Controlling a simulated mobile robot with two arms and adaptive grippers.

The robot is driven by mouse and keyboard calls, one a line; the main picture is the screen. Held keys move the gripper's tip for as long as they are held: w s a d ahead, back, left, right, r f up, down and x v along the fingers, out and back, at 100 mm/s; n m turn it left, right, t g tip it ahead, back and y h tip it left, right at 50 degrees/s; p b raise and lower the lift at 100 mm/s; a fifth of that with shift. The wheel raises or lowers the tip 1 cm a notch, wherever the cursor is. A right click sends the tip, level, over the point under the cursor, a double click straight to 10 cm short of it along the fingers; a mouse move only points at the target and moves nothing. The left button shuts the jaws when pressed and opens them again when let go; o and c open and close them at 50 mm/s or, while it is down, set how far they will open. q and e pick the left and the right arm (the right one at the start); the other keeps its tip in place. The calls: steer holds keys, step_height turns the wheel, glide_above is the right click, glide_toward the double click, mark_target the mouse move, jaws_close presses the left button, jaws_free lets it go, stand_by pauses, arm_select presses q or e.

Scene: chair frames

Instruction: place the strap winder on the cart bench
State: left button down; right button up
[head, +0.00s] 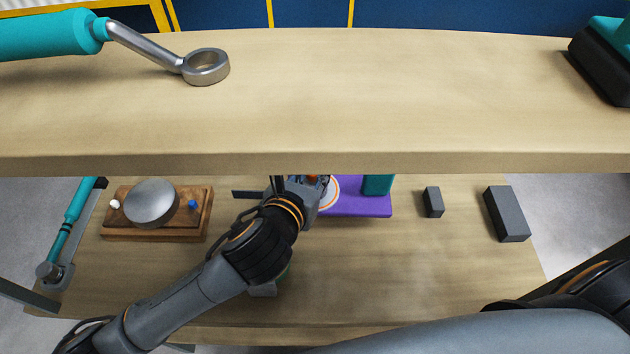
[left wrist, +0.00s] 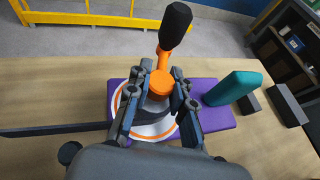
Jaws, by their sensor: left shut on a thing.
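What looks like the strap winder has a purple base plate (head: 358,204), a white disc with an orange ring, a teal upright block and an orange crank with a black handle; it also shows in the left wrist view (left wrist: 210,115). It is at or just above the lower wooden surface (head: 400,280), which I take to be the cart bench; contact is unclear. My left gripper (left wrist: 160,85) is shut on the orange hub above the disc. In the head view the left gripper (head: 308,188) partly hides the winder. My right gripper is out of view.
An upper wooden shelf (head: 350,110) overhangs the back of the lower surface. A wooden block with a silver dome (head: 152,203) stands left. A small dark block (head: 433,202) and a larger one (head: 507,214) stand right. The front right surface is clear.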

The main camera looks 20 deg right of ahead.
mark_target(314, 183)
arm_select(q)
steer(key=shift+w+d+f, duration=0.1)
steer(key=shift+w+f, duration=0.05)
steer(key=shift+w+d+f+b, duration=0.1)
steer(key=shift+f+b, duration=0.2)
steer(key=shift+f, duration=1.35)
steer(key=c, duration=1.2)
jaws_free()
steer(key=shift+f, duration=0.2)
steer(key=shift+o, duration=0.2)
steer(key=shift+r, duration=0.1)
steer(key=shift+s+a+r, duration=0.15)
steer(key=shift+s+a, duration=0.05)
steer(key=v, duration=1.1)
steer(key=shift+s+p, duration=0.25)
steer(key=shift+p, duration=0.15)
